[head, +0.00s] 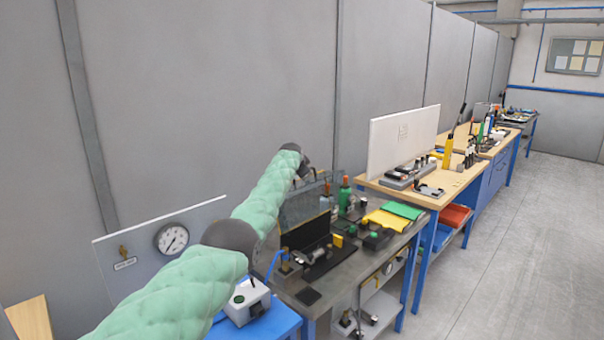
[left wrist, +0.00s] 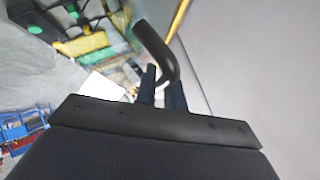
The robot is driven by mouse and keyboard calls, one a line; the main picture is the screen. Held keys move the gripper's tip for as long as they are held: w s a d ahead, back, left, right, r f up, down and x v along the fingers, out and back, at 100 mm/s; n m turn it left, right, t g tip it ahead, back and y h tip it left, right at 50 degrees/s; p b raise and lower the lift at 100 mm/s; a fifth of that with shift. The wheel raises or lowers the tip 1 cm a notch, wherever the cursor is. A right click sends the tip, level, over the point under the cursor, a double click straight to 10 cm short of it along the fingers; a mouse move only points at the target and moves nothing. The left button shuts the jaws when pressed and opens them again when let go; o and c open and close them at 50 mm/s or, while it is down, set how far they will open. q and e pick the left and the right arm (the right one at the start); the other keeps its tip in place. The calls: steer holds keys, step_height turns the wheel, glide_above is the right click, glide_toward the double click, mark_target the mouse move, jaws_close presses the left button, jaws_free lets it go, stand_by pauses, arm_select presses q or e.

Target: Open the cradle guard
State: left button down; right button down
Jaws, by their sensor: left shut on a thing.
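The cradle guard (head: 306,203) appears as a clear panel with a thin dark frame at the back of the dark workbench. It stands steeply above a black cradle (head: 318,262). My left gripper (head: 304,172) is at the guard's upper edge, small and dark in the head view. In the left wrist view my left gripper (left wrist: 164,88) is shut on a black curved handle (left wrist: 155,50), which sticks out beyond the fingertips. The handle's joint to the guard is not clear. My right gripper is not in view.
A gauge panel (head: 172,238) is at left. Open floor (head: 520,240) lies right.

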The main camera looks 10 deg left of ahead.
arm_select(q)
steer(key=shift+f, duration=0.15)
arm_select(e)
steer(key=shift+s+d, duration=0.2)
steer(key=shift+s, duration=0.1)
arm_select(q)
steer(key=c, duration=1.5)
jaws_free()
steer(key=shift+c, duration=0.2)
steer(key=shift+o, duration=0.3)
steer(key=shift+s, duration=0.1)
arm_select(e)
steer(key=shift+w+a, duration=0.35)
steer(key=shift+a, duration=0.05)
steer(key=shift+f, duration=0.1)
arm_select(q)
steer(key=shift+s, duration=0.1)
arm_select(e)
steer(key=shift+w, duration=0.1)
